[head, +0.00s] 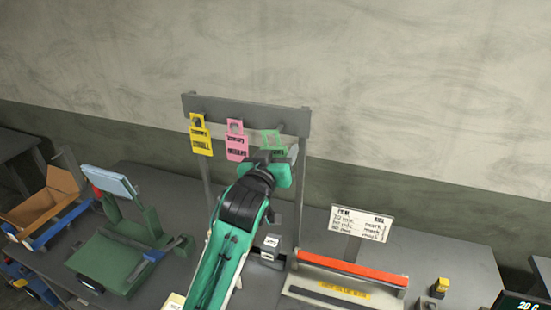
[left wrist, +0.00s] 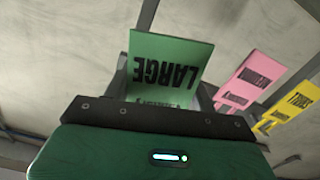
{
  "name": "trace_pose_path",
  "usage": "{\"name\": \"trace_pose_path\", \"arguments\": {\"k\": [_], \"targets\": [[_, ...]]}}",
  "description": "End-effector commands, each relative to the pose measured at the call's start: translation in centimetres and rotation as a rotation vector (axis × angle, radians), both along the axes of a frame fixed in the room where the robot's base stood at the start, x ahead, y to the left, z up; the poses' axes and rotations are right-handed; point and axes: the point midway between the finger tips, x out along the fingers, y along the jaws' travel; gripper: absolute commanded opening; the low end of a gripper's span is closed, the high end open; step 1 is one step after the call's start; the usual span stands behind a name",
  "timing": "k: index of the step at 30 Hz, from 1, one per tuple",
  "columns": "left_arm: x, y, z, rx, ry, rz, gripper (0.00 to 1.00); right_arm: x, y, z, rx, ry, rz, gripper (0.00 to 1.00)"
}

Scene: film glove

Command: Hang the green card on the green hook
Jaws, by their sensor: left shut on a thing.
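The green card (head: 271,138) is held upright at the right part of the rack's crossbar in the head view. In the left wrist view the green card (left wrist: 170,58) shows the word LARGE. My left gripper (head: 277,162) is shut on its lower part; the gripper (left wrist: 160,98) also shows in the wrist view. My right gripper is not in view.
The dark rack (head: 245,111) carries a yellow card (head: 200,136) and a pink card (head: 236,142), left of the green card. A red-topped sealer (head: 352,268) and a white sign (head: 361,223) stand at right. A green machine (head: 125,240) stands at left.

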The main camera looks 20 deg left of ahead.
Motion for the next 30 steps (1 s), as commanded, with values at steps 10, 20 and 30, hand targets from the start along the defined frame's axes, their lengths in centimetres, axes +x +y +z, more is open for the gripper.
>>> {"name": "trace_pose_path", "arguments": {"k": [10,20,30], "targets": [[2.1,-0.1,-0.2,0.001,-0.001,0.0,0.36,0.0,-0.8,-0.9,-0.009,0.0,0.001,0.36],[3.9,-0.1,-0.7,0.0,0.002,0.001,0.36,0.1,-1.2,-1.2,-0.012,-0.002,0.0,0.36],[4.7,-0.1,-1.4,0.001,0.006,0.002,0.36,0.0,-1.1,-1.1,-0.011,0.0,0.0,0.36]]}}
